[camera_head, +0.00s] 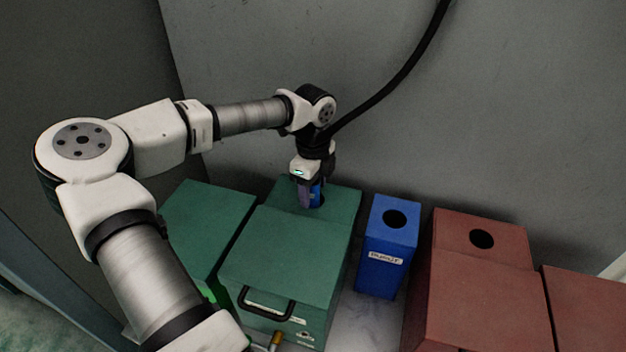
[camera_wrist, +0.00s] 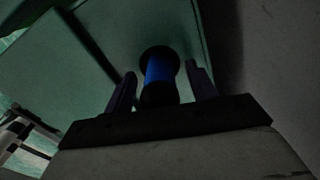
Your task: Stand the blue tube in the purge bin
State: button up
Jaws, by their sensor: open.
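The blue tube (camera_wrist: 160,70) stands upright in a round hole in the top of the green box. In the head view the tube (camera_head: 315,193) shows as a blue strip beside my fingers. My gripper (camera_head: 309,195) is above that hole, pointing down. In the wrist view my gripper (camera_wrist: 160,88) is open, with one finger on each side of the tube and a gap on both sides. The purge bin (camera_head: 390,248) is a blue box with a round hole in its top and a white label. Its hole looks empty.
The green box (camera_head: 285,262) has a black handle on its lower front part. Another green box (camera_head: 205,225) is at its left. A red box (camera_head: 480,300) with a round hole stands right of the purge bin. A grey wall (camera_head: 480,110) rises close behind.

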jog(key=shift+c, duration=0.5)
jog(key=c, duration=1.1)
jog(key=shift+r+p, duration=3.3)
jog(key=shift+r, duration=3.75)
